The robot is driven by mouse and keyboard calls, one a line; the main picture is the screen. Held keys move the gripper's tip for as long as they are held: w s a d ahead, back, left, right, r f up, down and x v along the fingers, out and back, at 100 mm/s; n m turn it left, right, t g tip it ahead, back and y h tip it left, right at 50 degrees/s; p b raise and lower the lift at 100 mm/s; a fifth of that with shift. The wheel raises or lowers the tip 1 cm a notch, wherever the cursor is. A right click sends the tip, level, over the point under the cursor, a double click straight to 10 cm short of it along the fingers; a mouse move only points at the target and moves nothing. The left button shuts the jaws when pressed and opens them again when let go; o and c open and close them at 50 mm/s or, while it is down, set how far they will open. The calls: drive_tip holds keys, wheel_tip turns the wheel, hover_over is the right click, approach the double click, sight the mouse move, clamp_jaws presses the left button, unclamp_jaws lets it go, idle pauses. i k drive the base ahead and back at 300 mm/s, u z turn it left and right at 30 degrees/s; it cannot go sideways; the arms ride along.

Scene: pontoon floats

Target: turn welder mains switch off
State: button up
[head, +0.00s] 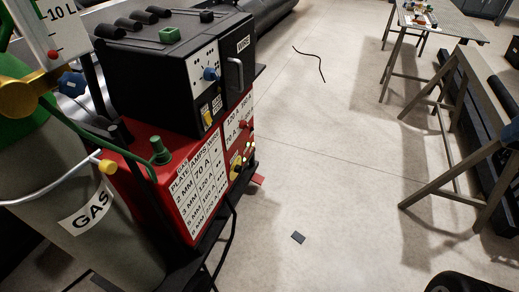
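The welder stands at the left in the head view, with a red lower unit (150,188) and a black wire feeder box (155,62) on top. The red unit's narrow front face carries small red and yellow controls (237,168), seen at a steep angle. The black box's front has a blue knob (210,73) and a yellow part (208,118) below it. I cannot tell for sure which control is the mains switch, or its position. My gripper is not in view.
A grey gas cylinder (75,215) with hoses and a flow gauge stands at the near left. A dark cable (232,235) hangs at the welder's front. Trestle tables (450,28) stand at the right. The floor (320,150) between is mostly clear, with a thin black rod (316,58) lying on it.

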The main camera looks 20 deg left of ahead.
sight(238, 169)
drive_tip(key=u, duration=0.3)
drive_tip(key=i, duration=1)
drive_tip(key=u, duration=0.5)
